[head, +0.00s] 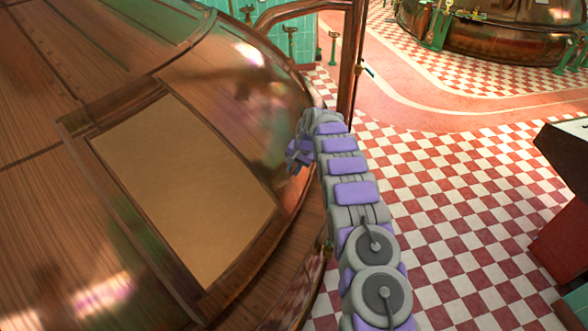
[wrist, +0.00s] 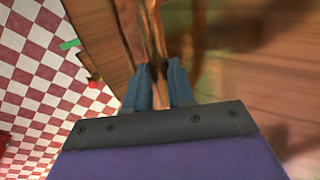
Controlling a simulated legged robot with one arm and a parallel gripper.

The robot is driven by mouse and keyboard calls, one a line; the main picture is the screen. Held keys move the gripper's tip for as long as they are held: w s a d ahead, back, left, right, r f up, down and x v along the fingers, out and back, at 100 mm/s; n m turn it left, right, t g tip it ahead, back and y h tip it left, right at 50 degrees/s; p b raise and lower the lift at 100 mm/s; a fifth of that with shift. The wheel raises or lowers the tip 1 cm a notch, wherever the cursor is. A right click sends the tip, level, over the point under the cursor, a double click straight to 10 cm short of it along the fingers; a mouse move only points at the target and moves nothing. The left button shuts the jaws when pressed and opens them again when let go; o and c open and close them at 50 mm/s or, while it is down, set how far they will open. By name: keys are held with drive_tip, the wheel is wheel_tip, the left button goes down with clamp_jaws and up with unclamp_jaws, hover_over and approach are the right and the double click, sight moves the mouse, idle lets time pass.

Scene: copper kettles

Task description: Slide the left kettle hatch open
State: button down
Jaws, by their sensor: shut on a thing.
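The left kettle (head: 60,75) is a large copper dome filling the left of the head view. A rectangular hatch frame (head: 120,235) on its slope surrounds a flat tan area (head: 185,185); I cannot tell whether this is a cover or an opening. My gripper (head: 294,168) is at the kettle's right side, right of the frame. In the wrist view, the two blue-grey fingers (wrist: 163,78) are shut on a narrow copper-brown strip (wrist: 153,35) running away between them. I cannot tell which part of the hatch or kettle the strip is. The contact is hidden in the head view.
A vertical copper pipe (head: 350,60) rises just behind my gripper. Another copper kettle (head: 490,40) stands at the far right back. The red-and-white checkered floor (head: 460,210) between is clear.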

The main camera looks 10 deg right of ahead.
drive_tip(key=shift+s+a+r, duration=0.1)
drive_tip(key=shift+a+r, duration=0.15)
drive_tip(key=shift+a, duration=0.5)
drive_tip(key=c, duration=1.3)
unclamp_jaws()
drive_tip(key=shift+s+a, duration=0.15)
drive_tip(key=o, duration=0.3)
drive_tip(key=shift+s, duration=0.1)
drive_tip(key=shift+o, duration=0.2)
drive_tip(key=shift+d+f, duration=0.2)
drive_tip(key=shift+d, duration=0.25)
drive_tip(key=shift+s+d+r, duration=0.1)
drive_tip(key=shift+d+r, duration=0.15)
drive_tip(key=shift+r, duration=0.05)
drive_tip(key=v, duration=1.6)
drive_tip(key=shift+a+r+p, duration=0.2)
drive_tip(key=shift+r+p, duration=0.15)
drive_tip(key=shift+p, duration=0.1)
